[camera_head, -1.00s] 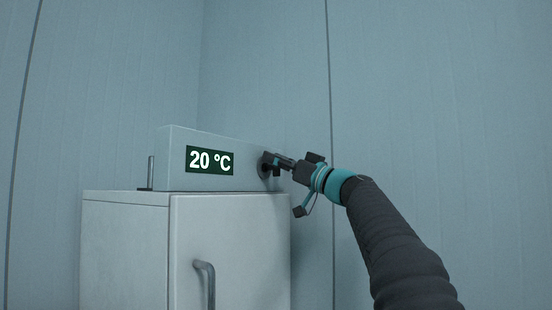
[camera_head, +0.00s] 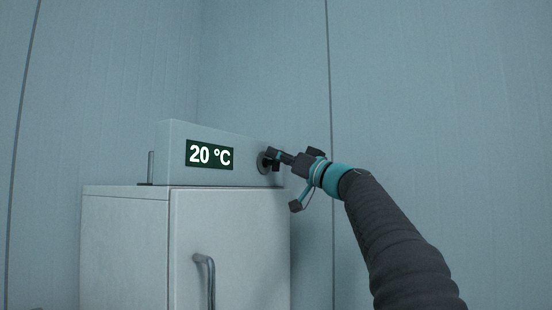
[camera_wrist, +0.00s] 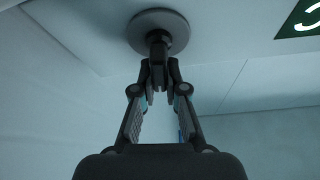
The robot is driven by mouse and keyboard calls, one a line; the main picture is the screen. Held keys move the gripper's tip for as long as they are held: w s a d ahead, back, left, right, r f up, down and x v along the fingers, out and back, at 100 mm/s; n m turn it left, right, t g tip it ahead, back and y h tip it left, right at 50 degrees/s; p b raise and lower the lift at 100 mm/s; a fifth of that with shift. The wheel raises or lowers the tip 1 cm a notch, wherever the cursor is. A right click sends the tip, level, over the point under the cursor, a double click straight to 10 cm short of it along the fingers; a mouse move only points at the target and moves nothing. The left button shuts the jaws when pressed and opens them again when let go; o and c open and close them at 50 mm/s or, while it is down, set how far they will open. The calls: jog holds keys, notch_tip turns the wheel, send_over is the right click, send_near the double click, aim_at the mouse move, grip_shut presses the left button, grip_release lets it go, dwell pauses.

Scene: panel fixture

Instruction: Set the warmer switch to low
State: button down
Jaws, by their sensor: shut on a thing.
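The warmer's control box (camera_head: 172,150) sits on top of a pale cabinet. Its display (camera_head: 209,154) reads 20 °C. A dark round switch knob (camera_head: 263,163) is at the right end of the box front. My gripper (camera_head: 272,158) is at the knob, coming from the right. In the wrist view the knob shows as a grey disc (camera_wrist: 178,32) with a dark raised grip (camera_wrist: 158,42). My gripper (camera_wrist: 158,75) has its fingertips shut on that grip. The fingertips cover part of it, and I see no setting marks.
The cabinet (camera_head: 125,240) has a door with a curved handle (camera_head: 205,275) below the box. A thin upright post (camera_head: 151,167) stands at the box's left end. Panelled walls (camera_head: 440,100) are behind; the space right of the cabinet is free.

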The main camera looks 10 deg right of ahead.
jog(key=m+h, duration=0.1)
jog(key=m, duration=0.1)
jog(key=m+t+h, duration=0.1)
jog(key=m, duration=0.2)
jog(key=m+h, duration=0.1)
jog(key=m, duration=0.1)
jog(key=shift+w+d+m+t+p, duration=0.25)
jog(key=shift+m+t+p, duration=0.05)
jog(key=shift+w+d+f+m+h+p, duration=0.15)
jog(key=shift+m+h+p, duration=0.25)
jog(key=shift+m, duration=0.5)
jog(key=shift+f+m+h+p, duration=0.15)
jog(key=shift+m+h, duration=0.4)
jog(key=shift+m, duration=0.35)
jog(key=shift+w+d+f+m+h+p, duration=0.1)
jog(key=shift+m+h+p, duration=0.3)
jog(key=shift+m, duration=0.5)
jog(key=c, duration=1.2)
grip_release()
jog(key=shift+s, duration=0.1)
jog(key=v, duration=1.2)
jog(key=shift+r, duration=0.15)
